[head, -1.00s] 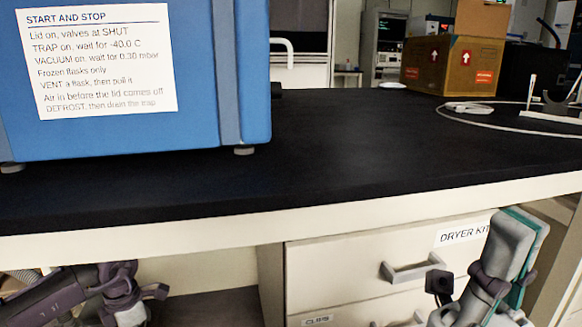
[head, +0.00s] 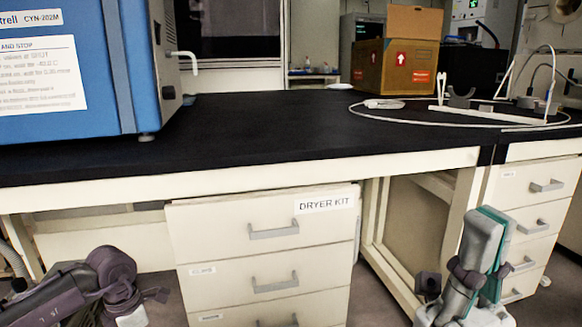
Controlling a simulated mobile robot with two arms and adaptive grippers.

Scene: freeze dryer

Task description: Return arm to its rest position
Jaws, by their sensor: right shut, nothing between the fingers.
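My right gripper (head: 492,220) shows at the lower right, its grey and teal fingers pointing up and pressed together. It is shut and empty. It is in front of the bench, below the worktop level, and appears apart from the furniture. My left arm comes in at the lower left, bent, below the worktop edge. Its fingers do not show. The lower part of my right arm is cut off by the frame.
A black worktop (head: 300,140) carries the blue freeze dryer (head: 95,95), a cardboard box (head: 393,72) and a white cable. Below are the DRYER KIT drawer unit (head: 190,235) and another drawer unit (head: 540,205). An open knee space lies between them.

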